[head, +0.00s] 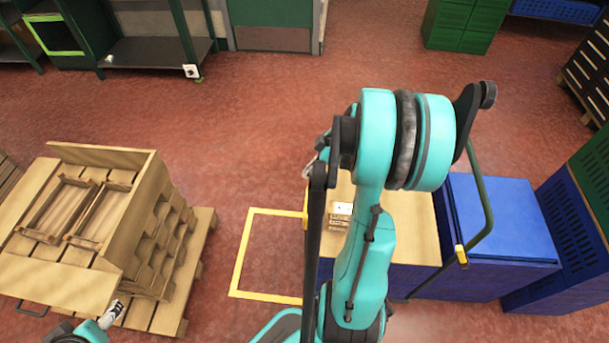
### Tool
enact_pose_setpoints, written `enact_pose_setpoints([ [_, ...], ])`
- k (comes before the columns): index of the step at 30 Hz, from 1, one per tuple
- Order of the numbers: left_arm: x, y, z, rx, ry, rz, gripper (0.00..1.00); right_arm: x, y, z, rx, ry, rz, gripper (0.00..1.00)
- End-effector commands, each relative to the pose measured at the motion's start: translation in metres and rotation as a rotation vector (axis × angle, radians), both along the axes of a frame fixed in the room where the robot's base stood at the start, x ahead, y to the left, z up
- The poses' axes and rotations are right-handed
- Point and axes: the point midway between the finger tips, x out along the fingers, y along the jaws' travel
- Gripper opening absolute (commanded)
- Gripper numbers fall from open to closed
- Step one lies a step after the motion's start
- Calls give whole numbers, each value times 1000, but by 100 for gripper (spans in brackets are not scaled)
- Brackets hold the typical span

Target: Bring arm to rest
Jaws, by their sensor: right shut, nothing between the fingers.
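My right arm, teal and black, rises from the bottom centre and folds over near the middle of the head view. The small dark and silver end of my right gripper (314,168) shows beside the teal joint, partly hidden; it is shut and empty, apart from any object. My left arm shows only at the bottom left corner. A small black and white end there, apparently my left gripper (112,313), is close to the wooden crate (145,205); its jaws are too small to read. No orange is visible.
The crate stands on a wooden pallet (195,250) at the left. A yellow floor frame (238,265) lies centre-left. A wooden top (415,225) behind my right arm bears a small box (341,212). Blue crates (505,215) stand at the right.

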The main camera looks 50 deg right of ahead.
Motion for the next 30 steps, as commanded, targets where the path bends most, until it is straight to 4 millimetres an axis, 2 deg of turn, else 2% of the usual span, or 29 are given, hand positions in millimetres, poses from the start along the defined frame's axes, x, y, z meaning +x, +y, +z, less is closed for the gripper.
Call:
enact_pose_setpoints([
  [1, 0, 0, 4, 0, 0, 0, 72, -2, -2, 7, 0, 0, -1, 0],
  [6, 0, 0, 6, 0, 0, 0, 72, -6, -5, 14, 0, -1, 1, 0],
  [24, 0, 0, 6, 0, 0, 0, 72, -6, -5, 15, 0, -1, 2, 0],
  [28, 0, 0, 6, 0, 0, 0, 72, -1, 8, 21, -6, 17, -21, 0],
  [30, 0, 0, 6, 0, 0, 0, 72, 5, 26, 30, -16, 41, -58, 0],
])
